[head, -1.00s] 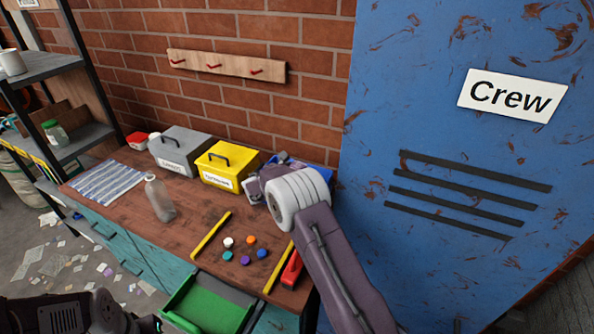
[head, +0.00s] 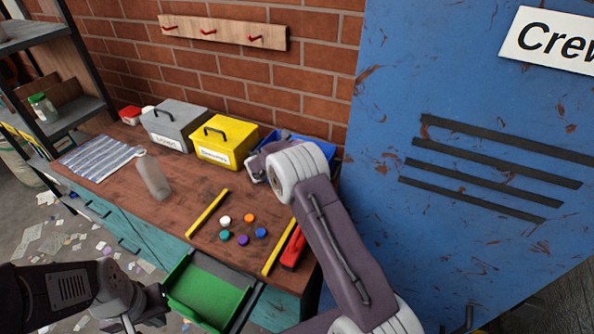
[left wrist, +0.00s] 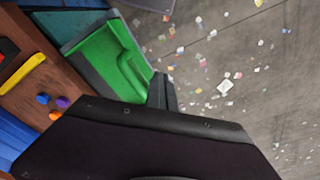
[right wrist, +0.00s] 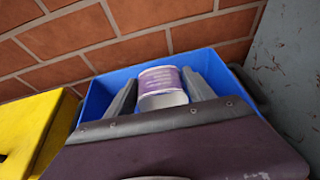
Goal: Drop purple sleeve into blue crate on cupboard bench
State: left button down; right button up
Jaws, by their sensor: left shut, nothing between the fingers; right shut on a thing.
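The purple sleeve (right wrist: 162,78), with a white and purple label, is between the fingers of my right gripper (right wrist: 160,88) in the right wrist view. The gripper is shut on it. Around and behind it shows the blue crate (right wrist: 96,100); I cannot tell how deep the sleeve is in it. In the head view the blue crate (head: 326,152) is at the bench's back right, partly hidden by my right arm, which also hides the sleeve. My left gripper (left wrist: 163,92) is shut and empty near the green drawer (left wrist: 105,62).
On the bench (head: 130,200) a yellow box (head: 222,150) stands left of the crate, then a grey box (head: 172,125). A clear bottle (head: 153,178), several coloured caps and a red tool (head: 292,248) lie nearer. A blue locker (head: 450,120) stands at right.

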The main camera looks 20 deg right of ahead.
jog(key=o, duration=1.4)
jog(key=shift+c, duration=0.2)
jog(key=v, duration=0.8)
jog(key=shift+s+a+r, duration=0.25)
jog(key=shift+s+a, duration=0.05)
jog(key=shift+a, duration=0.05)
